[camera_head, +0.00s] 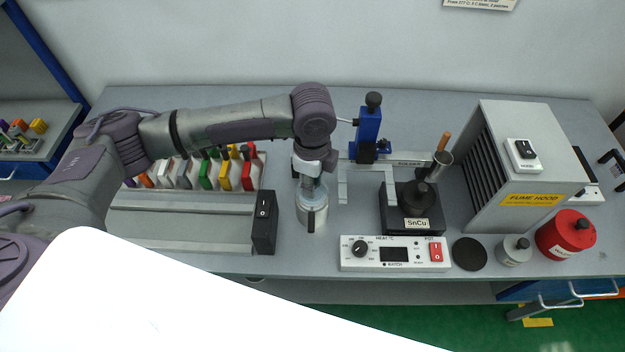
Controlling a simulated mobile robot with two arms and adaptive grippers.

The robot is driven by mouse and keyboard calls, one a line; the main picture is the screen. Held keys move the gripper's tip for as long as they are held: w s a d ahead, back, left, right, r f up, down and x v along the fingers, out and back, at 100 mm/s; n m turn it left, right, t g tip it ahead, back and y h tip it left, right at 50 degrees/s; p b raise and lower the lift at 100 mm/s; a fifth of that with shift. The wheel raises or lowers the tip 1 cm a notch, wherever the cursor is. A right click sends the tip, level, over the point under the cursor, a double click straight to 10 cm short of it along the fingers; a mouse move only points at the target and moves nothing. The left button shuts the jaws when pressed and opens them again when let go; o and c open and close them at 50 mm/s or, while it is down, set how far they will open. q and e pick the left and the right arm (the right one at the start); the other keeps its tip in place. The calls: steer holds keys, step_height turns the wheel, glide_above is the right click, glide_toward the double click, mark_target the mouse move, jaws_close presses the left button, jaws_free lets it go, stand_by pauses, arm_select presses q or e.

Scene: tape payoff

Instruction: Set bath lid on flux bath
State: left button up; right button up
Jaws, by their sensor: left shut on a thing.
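My left gripper (313,187) points straight down near the middle of the bench, shut on a small pale-blue thing that looks like the bath lid; the fingers hide most of it. Directly below is a light-grey cylindrical container with a dark upright strip on its front, apparently the flux bath (314,219). The gripper and held thing cover the container's top, so I cannot tell whether the lid touches its rim. My right gripper is not in view.
A black SnCu pot (418,204) and white heater panel (395,254) stand right, beside a flat black disc (469,254). A grey fume hood (535,160), small grey jar (514,251) and red can (565,235) are farther right.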

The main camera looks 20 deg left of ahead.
arm_select(q)
steer(key=shift+f, duration=0.25)
steer(key=o, duration=1.6)
steer(key=shift+r+p, duration=0.7)
steer(key=shift+p, duration=0.2)
step_height(320, 180, up, 6)
steer(key=p, duration=0.6)
steer(key=shift+f+p, duration=0.2)
steer(key=shift+p, duration=0.15)
